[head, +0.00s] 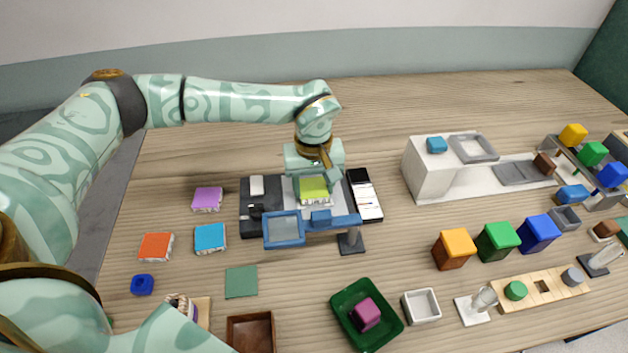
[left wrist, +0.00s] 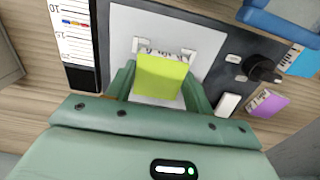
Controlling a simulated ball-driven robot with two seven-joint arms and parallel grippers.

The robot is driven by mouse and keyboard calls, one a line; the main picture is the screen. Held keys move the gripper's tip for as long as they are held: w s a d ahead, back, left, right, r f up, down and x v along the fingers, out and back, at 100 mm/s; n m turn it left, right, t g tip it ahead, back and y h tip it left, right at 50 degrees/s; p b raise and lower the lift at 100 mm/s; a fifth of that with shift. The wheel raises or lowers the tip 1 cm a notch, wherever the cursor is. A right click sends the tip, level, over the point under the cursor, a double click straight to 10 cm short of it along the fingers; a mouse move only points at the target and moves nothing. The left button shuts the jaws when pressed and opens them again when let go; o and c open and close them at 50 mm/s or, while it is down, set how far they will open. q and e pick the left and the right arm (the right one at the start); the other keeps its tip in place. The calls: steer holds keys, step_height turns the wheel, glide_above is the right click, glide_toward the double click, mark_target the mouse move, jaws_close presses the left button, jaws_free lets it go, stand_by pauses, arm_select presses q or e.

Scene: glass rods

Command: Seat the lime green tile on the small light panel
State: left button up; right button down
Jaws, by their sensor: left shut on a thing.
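The lime green tile (head: 313,190) is held in my left gripper (head: 314,188), which is shut on it over the small light panel. In the left wrist view the tile (left wrist: 162,77) sits between the two fingers, in front of the pale panel (left wrist: 208,42). Whether the tile touches the panel or hangs above it, I cannot tell. The panel is set in a dark base (head: 260,222), with pale surface showing beside the tile. My right gripper is not in view.
A blue-framed magnifier (head: 284,229) on a stand sits in front of the panel. A white-and-black scale card (head: 364,195) lies right of it. Purple (head: 207,199), blue (head: 210,238) and orange (head: 156,246) tiles lie to the left. A green tray (head: 345,321) is in front.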

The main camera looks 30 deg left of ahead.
arm_select(q)
steer(key=o, duration=1.1)
steer(key=shift+o, duration=0.2)
step_height(320, 180, up, 16)
steer(key=p, duration=0.3)
steer(key=shift+r+p, duration=0.2)
steer(key=shift+p, duration=0.2)
